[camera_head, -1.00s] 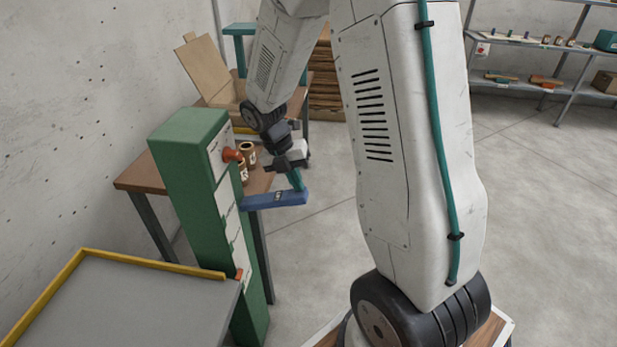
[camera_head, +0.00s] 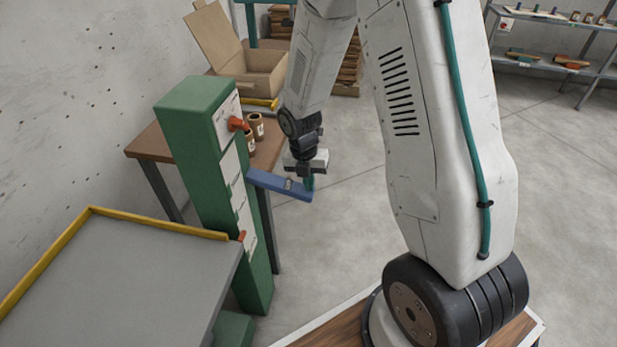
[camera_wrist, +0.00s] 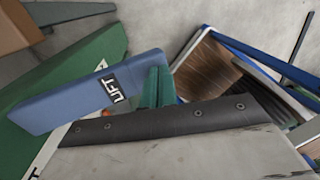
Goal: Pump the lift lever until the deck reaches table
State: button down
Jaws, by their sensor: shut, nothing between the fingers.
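The blue lift lever (camera_head: 275,183) juts from the green column (camera_head: 190,150) and slopes down to its free end on the right. In the wrist view the lever (camera_wrist: 92,95) carries a "LIFT" label. My gripper (camera_head: 310,183) is shut and empty, with its teal fingers at the lever's free end. The wrist view shows the fingers (camera_wrist: 156,88) right beside that end; I cannot tell whether they touch. The grey deck (camera_head: 130,275) with a yellow rim is at the lower left, beside the column. The wooden table (camera_head: 148,142) stands behind the column.
An orange-red knob (camera_head: 237,124) is near the column's top and a small orange pointer (camera_head: 241,236) lower down. Brown jars (camera_head: 256,126) and an open cardboard box (camera_head: 250,72) are on the table. A shelf (camera_head: 560,62) stands far right. Floor right of the lever is clear.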

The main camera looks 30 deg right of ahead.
jog(key=shift+s+f, duration=0.35)
jog(key=shift+f, duration=0.1)
jog(key=shift+r, duration=0.15)
jog(key=shift+d+r, duration=0.15)
jog(key=shift+r, duration=0.15)
notch_tip(320, 180, up, 13)
jog(key=s+d, duration=0.1)
jog(key=d, duration=0.1)
jog(key=shift+s+d+r, duration=0.2)
jog(key=shift+s, duration=0.15)
dwell(1.9)
